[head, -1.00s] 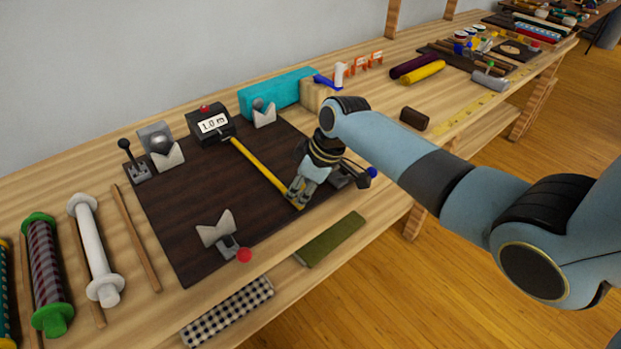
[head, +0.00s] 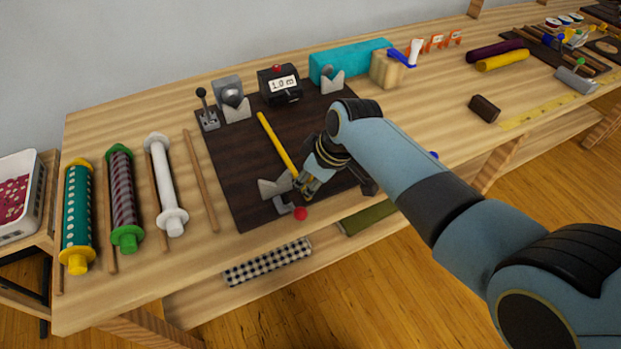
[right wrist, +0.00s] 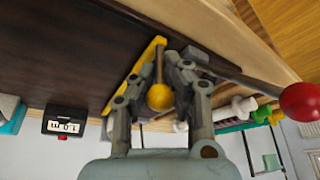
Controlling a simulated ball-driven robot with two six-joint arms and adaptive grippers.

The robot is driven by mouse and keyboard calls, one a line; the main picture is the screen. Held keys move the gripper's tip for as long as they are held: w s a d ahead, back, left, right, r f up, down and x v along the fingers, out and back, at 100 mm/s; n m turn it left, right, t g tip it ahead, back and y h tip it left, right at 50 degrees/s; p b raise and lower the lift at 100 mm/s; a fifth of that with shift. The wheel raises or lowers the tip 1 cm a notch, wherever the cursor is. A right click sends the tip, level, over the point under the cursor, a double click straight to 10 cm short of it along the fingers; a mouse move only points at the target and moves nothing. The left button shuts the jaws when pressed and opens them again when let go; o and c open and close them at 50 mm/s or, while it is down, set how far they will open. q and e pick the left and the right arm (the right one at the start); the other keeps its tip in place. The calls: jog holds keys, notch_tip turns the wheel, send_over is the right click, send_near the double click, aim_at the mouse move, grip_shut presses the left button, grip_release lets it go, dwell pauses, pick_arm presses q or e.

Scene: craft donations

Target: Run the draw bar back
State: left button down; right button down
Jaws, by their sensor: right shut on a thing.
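The yellow draw bar (head: 276,141) lies slantwise across the dark board (head: 230,165), its far end a little in front of and left of the black counter (head: 279,84) reading 1.0 m. My right gripper (head: 309,187) is shut on the bar's near end, right beside a grey V-shaped rest (head: 275,187). In the right wrist view my fingers (right wrist: 170,85) close around a round yellow knob (right wrist: 160,97) on the bar (right wrist: 137,75). My left gripper is not in view.
A red-knobbed lever (head: 300,213) is close by at the board's front edge. A teal block (head: 350,62), another rest (head: 332,80) and a black lever (head: 206,108) stand along the back. Several fabric rolls (head: 165,185) lie at left.

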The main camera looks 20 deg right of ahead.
jog(key=c, duration=1.1)
grip_release()
jog(key=shift+a, duration=0.35)
jog(key=shift+c, duration=0.2)
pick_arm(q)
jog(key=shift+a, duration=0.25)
pick_arm(e)
jog(key=shift+d, duration=0.1)
jog(key=shift+d, duration=0.1)
